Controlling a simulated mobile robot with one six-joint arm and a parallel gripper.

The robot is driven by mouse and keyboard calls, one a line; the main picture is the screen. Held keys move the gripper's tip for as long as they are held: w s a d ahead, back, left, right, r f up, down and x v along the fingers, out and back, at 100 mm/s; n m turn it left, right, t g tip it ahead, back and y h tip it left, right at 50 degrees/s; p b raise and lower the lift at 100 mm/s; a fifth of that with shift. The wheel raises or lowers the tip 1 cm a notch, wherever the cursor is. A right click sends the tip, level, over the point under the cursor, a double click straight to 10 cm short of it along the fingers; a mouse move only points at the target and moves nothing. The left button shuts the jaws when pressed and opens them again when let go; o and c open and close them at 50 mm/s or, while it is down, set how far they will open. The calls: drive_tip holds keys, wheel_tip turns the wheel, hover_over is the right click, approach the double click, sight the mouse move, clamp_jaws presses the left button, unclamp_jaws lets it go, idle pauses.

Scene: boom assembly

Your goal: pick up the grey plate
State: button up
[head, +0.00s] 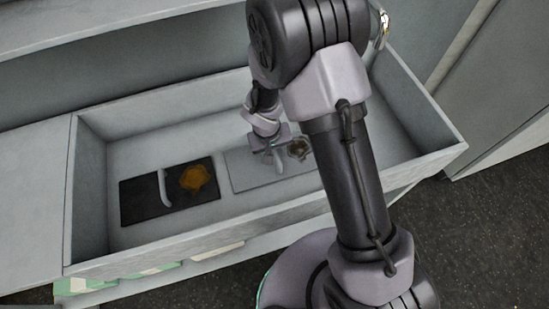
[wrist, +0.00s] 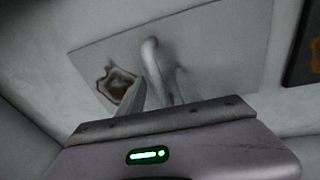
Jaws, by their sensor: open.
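The grey plate (head: 241,175) lies flat on the floor of the pale open box, partly hidden behind my arm in the head view. It fills much of the wrist view (wrist: 222,48). A pale upright handle (head: 279,163) stands on it, beside a brown patch (head: 298,148). My gripper (head: 271,150) is over the plate, close to the handle. In the wrist view my open fingers (wrist: 158,90) appear on either side of the handle (wrist: 151,62). I cannot tell whether they touch it.
A black plate (head: 138,205) with a pale handle and an orange patch lies to the left in the same box. The box walls (head: 190,240) surround both plates. A grey cabinet panel (head: 492,85) stands at the right. The box floor at the far left is bare.

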idle(0.3)
clamp_jaws()
idle(1.3)
